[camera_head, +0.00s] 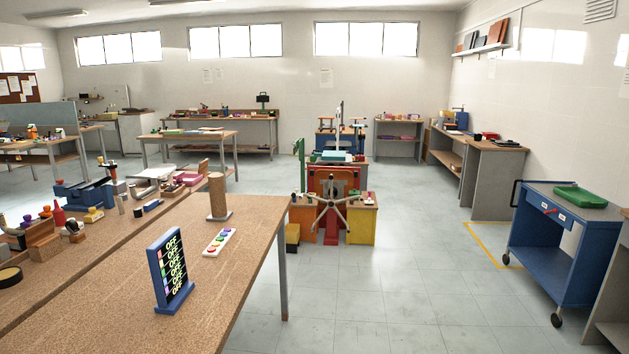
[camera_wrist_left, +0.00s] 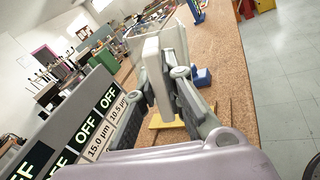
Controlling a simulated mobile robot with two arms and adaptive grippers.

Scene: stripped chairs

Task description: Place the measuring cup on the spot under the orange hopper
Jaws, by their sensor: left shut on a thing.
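My left gripper (camera_wrist_left: 165,100) shows only in the left wrist view, above a brown table. A red and orange machine (camera_head: 331,192) with a spoked handwheel stands on the floor in the middle of the head view. My right gripper is in neither view.
A blue-framed OFF board (camera_head: 170,270), a button strip (camera_head: 219,242) and a brown post (camera_head: 217,195) stand on the near table (camera_head: 230,290). An OFF panel (camera_wrist_left: 85,130) is close left of the gripper. A blue cart (camera_head: 562,245) stands right. The central floor is clear.

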